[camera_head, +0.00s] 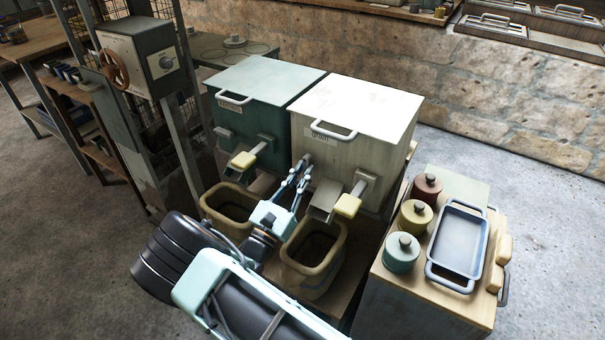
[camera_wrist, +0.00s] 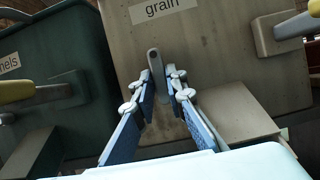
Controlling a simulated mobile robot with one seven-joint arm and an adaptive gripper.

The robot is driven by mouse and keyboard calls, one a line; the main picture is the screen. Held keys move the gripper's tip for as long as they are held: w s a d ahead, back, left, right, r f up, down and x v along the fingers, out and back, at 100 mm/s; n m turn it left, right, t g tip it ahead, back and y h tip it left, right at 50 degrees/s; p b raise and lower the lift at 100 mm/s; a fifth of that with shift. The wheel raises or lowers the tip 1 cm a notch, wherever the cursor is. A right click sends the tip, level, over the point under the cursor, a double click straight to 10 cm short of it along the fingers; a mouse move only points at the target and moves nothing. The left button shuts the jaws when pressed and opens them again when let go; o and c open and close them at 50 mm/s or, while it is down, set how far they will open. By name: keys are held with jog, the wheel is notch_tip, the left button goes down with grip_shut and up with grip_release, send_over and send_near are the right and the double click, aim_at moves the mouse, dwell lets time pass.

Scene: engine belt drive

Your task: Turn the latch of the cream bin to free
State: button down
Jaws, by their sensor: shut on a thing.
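The cream bin (camera_head: 355,160) stands beside the green bin, and its front shows in the wrist view (camera_wrist: 210,58) with a "grain" label. Its latch (camera_wrist: 154,60) is a small grey rounded bar on the front, left of and below the label, standing nearly upright in the wrist picture. My gripper (camera_head: 304,167) reaches the left part of the cream bin's front. In the wrist view my gripper (camera_wrist: 160,84) has its blue fingers shut on the latch, one on each side. The latch's lower end is partly hidden between the fingers.
The green bin (camera_head: 251,98) is close on the left. Yellow-ended levers stick out from both bins, one on the cream bin (camera_head: 348,205) and one on the green (camera_head: 243,159). Two tubs (camera_head: 310,283) stand below. A cabinet with canisters and a tray (camera_head: 459,238) is right.

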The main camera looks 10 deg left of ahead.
jog(key=c, duration=1.9)
grip_release()
jog(key=shift+c, duration=0.2)
jog(key=v, duration=1.2)
